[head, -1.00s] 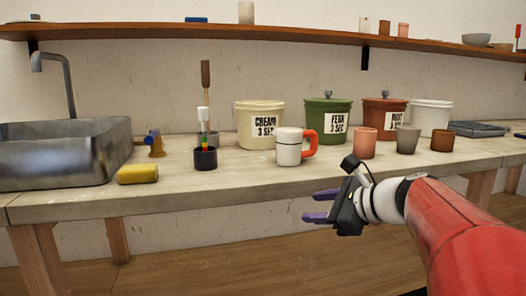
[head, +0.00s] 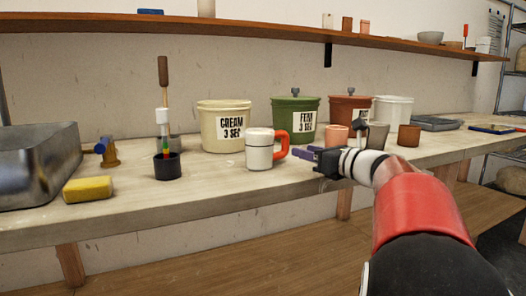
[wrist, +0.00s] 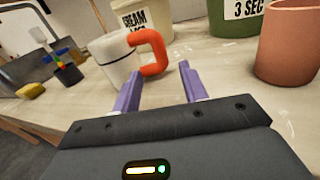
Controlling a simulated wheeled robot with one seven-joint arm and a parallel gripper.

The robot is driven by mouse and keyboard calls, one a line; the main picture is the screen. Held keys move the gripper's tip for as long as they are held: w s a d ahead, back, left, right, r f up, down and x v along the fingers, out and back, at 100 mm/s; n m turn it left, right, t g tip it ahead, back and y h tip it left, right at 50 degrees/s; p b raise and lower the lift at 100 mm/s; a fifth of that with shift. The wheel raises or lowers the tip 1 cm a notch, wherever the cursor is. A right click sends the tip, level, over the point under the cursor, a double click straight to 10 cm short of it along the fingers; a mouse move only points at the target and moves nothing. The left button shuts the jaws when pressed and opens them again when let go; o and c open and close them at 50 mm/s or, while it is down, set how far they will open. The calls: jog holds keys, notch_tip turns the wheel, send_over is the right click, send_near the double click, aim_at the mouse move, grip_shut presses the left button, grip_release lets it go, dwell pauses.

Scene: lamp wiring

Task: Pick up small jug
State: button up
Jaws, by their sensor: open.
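The small jug (head: 259,150) is white with an orange-red handle (head: 281,145) on its right side. It stands upright on the bench in front of the cream bucket. In the wrist view the jug (wrist: 117,60) is ahead and left of centre, its handle (wrist: 157,52) towards me. My gripper (head: 297,153) has purple fingers and is just right of the handle in the head view. In the wrist view my gripper (wrist: 159,84) is open, with nothing between the fingers. The fingertips are close to the handle; I cannot tell whether they touch it.
A pink cup (head: 337,135) and a grey cup (head: 378,136) stand near my arm. Behind are the cream bucket (head: 223,145) and green bucket (head: 296,104). A black pot (head: 167,166) and yellow sponge (head: 88,189) lie left. The front bench strip (head: 215,197) is clear.

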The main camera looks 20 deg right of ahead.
aim_at(288, 144)
jog(key=x, duration=0.8)
jog(key=shift+w+r+p, duration=0.15)
jog(key=shift+w+p, duration=0.05)
jog(key=shift+p, duration=0.2)
grip_shut()
